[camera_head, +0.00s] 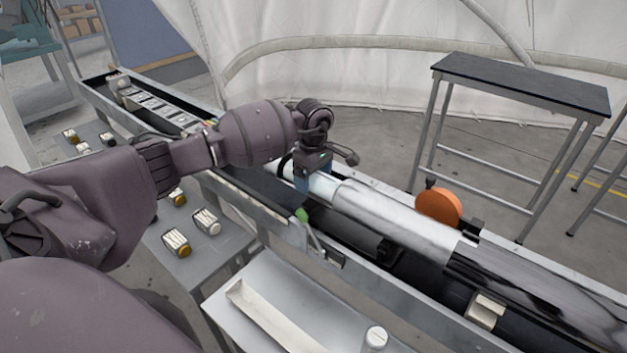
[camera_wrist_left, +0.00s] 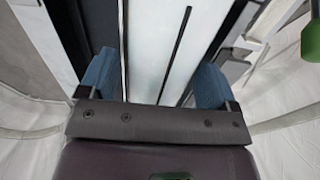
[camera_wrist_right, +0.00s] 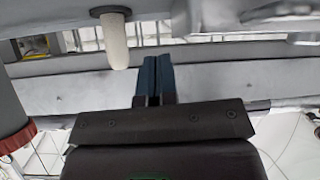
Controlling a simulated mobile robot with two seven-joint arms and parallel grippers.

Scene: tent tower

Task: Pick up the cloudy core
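A long pale, cloudy-looking core (camera_head: 395,222) lies along the black-lined trough, with a dark streaky core section (camera_head: 540,297) beyond its right end. My left gripper (camera_head: 316,180) is low over the pale section's left end, near a visible joint. In the left wrist view its two blue fingers (camera_wrist_left: 158,85) stand wide apart, with a pale surface (camera_wrist_left: 150,45) between them. I cannot tell whether they touch it. My right gripper (camera_wrist_right: 154,75) is shut and empty; it shows only in the right wrist view, before a grey rail.
An orange disc (camera_head: 438,207) stands at the trough's far side. A dark-topped bench (camera_head: 520,85) is behind. A side table (camera_head: 290,290) with a white channel and a small white cylinder (camera_head: 376,338) is in front. Several small boxes sit on the left shelf.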

